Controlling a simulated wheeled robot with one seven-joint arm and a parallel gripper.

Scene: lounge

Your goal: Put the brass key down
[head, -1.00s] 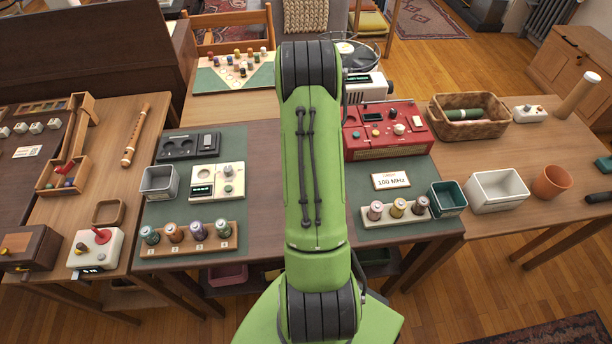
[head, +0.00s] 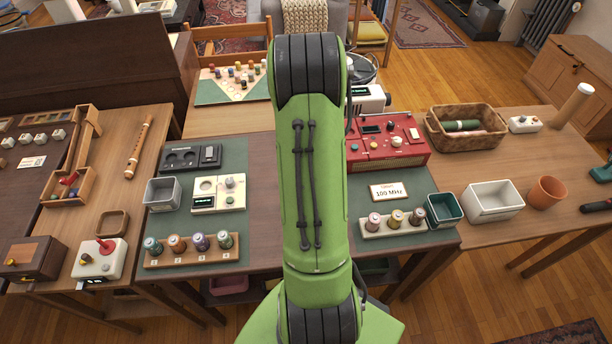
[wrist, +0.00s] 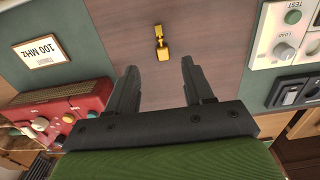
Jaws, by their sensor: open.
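The small brass key (wrist: 161,43) shows in the wrist view on the bare brown wood strip of the table (wrist: 130,25). It appears to lie on the wood, just beyond the fingertips and roughly in line with the gap between them. My gripper (wrist: 159,66) is open, its two dark fingers apart with nothing between them. The key is clear of both fingers in the picture. In the head view my green arm hides both the key and my gripper.
The red radio (head: 390,142) and the 100 MHz card (head: 389,191) are on the right mat. The cream test unit (head: 218,194) and dark socket panel (head: 190,157) are on the left mat. Bare wood lies between the mats.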

